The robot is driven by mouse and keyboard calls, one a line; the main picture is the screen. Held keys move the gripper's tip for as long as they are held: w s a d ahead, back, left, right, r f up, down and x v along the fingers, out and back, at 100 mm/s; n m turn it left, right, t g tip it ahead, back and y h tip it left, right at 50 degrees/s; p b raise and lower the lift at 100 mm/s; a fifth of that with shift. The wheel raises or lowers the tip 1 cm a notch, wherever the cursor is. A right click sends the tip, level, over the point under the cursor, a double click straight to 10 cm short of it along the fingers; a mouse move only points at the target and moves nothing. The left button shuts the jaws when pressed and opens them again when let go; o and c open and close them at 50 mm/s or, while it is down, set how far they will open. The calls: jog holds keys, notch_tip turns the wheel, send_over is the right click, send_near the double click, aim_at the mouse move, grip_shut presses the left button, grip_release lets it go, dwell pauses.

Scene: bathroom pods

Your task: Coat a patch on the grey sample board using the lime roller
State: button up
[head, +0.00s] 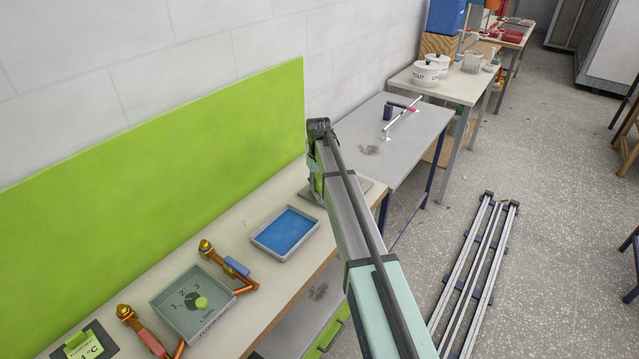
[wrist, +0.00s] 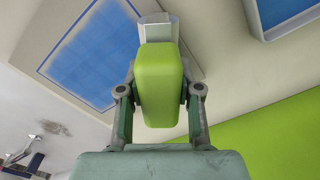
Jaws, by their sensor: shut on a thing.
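My gripper (wrist: 159,90) is shut on the lime roller (wrist: 159,75), with one finger on each side of its lime handle. The pale roller head (wrist: 157,27) points away from me over the grey sample board (wrist: 52,28). A large blue patch (wrist: 92,62) covers much of the board, and the roller head is near its edge. I cannot tell whether the roller touches the board. In the head view, my arm hides most of the board (head: 374,190), and only a sliver of the lime roller (head: 316,182) shows.
A shallow grey tray with blue inside (head: 285,232) lies on the bench (head: 228,283). A dial panel (head: 194,300) and copper pipe fittings (head: 228,268) are nearer. A tall lime panel (head: 150,165) backs the bench. A grey table (head: 425,128) stands beyond it.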

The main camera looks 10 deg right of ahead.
aim_at(318, 178)
jog(key=shift+s+a+r, duration=0.25)
jog(key=shift+r+p, duration=0.4)
jog(key=shift+r, duration=0.45)
jog(key=shift+w+d+r+p, duration=0.15)
jog(key=shift+r+p, duration=0.2)
jog(key=shift+r, duration=0.3)
jog(key=shift+r+p, duration=1.05)
jog(key=shift+r, duration=1.25)
jog(key=shift+f, duration=0.1)
